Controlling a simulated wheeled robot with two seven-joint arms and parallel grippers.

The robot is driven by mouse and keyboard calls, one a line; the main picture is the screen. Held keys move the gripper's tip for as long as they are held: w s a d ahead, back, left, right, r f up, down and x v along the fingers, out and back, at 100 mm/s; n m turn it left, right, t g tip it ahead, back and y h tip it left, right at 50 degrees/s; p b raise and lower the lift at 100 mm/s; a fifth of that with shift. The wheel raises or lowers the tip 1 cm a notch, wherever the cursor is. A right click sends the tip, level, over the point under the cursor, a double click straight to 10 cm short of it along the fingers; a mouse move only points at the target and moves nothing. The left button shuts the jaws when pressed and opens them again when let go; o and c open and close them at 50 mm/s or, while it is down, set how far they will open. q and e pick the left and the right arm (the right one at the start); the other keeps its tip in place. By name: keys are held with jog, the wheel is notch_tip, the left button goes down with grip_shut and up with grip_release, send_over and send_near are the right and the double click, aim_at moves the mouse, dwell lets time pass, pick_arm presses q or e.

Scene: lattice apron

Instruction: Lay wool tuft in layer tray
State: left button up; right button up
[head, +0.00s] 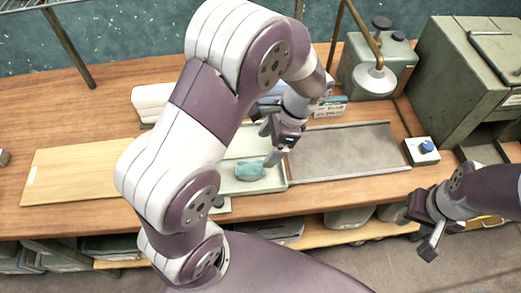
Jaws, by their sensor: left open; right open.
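A teal lump (249,170), which looks like the wool tuft, lies in a pale green shallow tray (268,182) at the middle of the bench. I cannot tell for sure which tray is the layer tray. My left gripper (268,146) is open above the pale green tray, with one fingertip close to the tuft's upper right side. I cannot tell whether they touch. My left arm hides the left part of this tray. My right gripper (416,228) is open and empty, off the bench's front edge at the right.
A flat grey-floored tray (345,150) with raised rails adjoins the pale green tray on the right. A box with a blue button (424,149) stands beyond it. A pale board (75,172) lies at left.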

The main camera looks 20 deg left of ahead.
pick_arm(q)
jog(key=s+a+r+n+t+h, duration=0.1)
jog(key=s+r+n+t+h, duration=0.2)
jog(key=s+n, duration=0.3)
jog(key=n, duration=0.5)
jog(key=shift+s+a+r+n+t+h, duration=0.2)
jog(key=shift+n+t+h, duration=0.1)
jog(key=shift+h, duration=0.1)
